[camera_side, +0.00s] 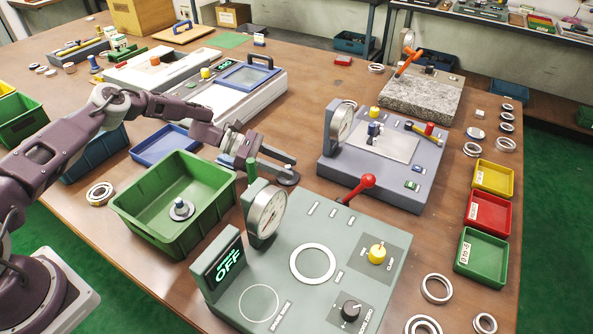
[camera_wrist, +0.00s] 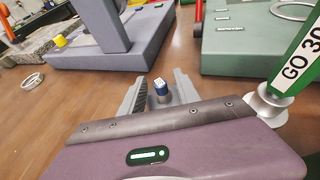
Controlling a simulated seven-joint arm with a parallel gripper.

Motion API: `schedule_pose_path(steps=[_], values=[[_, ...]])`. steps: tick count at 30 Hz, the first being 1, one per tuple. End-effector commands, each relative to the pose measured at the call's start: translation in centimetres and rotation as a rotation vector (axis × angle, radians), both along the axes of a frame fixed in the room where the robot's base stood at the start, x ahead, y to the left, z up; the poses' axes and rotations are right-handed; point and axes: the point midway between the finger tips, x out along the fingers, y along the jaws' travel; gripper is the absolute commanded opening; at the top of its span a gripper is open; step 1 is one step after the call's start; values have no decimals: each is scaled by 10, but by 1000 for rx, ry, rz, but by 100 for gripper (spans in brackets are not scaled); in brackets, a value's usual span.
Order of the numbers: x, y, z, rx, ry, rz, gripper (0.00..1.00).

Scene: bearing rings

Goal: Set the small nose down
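The small nose (camera_wrist: 161,88) shows in the wrist view as a short blue post with a pale top, between my gripper's fingers (camera_wrist: 160,90). In the side view my gripper (camera_side: 288,168) is low over the table, behind the green-grey dial gauge stand, with a grey round base at its fingertips. The fingers stand apart on either side of the nose; whether they touch it is unclear. Whether its base rests on the wood is also unclear.
The green-grey gauge stand (camera_side: 290,290) with its dial (camera_side: 267,213) is in front of my gripper. The blue-grey stand (camera_side: 415,165) is to its right. A blue tray (camera_side: 160,146) is to its left. A green GO 30 handle (camera_wrist: 298,68) is close at right in the wrist view.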

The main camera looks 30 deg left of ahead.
Motion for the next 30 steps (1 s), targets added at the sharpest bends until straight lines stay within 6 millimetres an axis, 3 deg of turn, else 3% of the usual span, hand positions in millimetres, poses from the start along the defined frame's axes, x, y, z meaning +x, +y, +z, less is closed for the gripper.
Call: schedule_pose_path(steps=[3, 9, 20, 23, 27, 30], values=[[-11, 30, 13, 4, -1, 2, 38], [-24, 63, 28, 1, 0, 1, 38], [-24, 70, 39, -1, 9, 17, 38], [-4, 59, 78, -17, 71, 123, 38], [29, 37, 177, -112, 283, 499, 38], [28, 37, 248, -261, 448, 859, 38]])
